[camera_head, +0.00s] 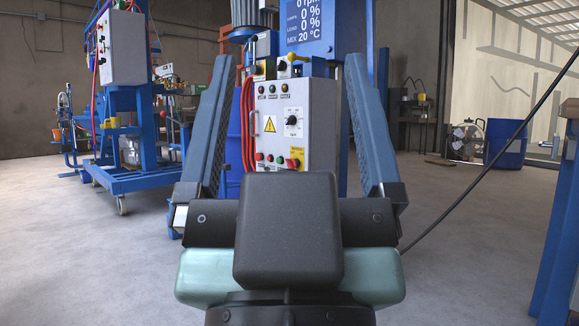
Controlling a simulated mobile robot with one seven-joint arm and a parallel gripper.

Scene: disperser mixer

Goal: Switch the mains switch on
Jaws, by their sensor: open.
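A grey control box (267,140) with a yellow warning triangle stands on the blue mixer ahead of me. At its lower right, a red rotary switch on a yellow plate (296,158) looks like the mains switch; its exact setting is too small to read. A black dial (292,120) sits above it, and the lamps along the top edge look dark. My gripper (288,65) is open and empty. Its two long blue-grey fingers stand on either side of the box in the picture, apart from the switch. My gripper's body hides the area below the box.
A blue display (305,24) above the box reads 0 rpm, 0 % and 20 °C. Red cables (246,125) hang at the box's left. Another blue machine (122,100) stands at the left and a blue drum (505,143) at the right. Open floor lies on both sides.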

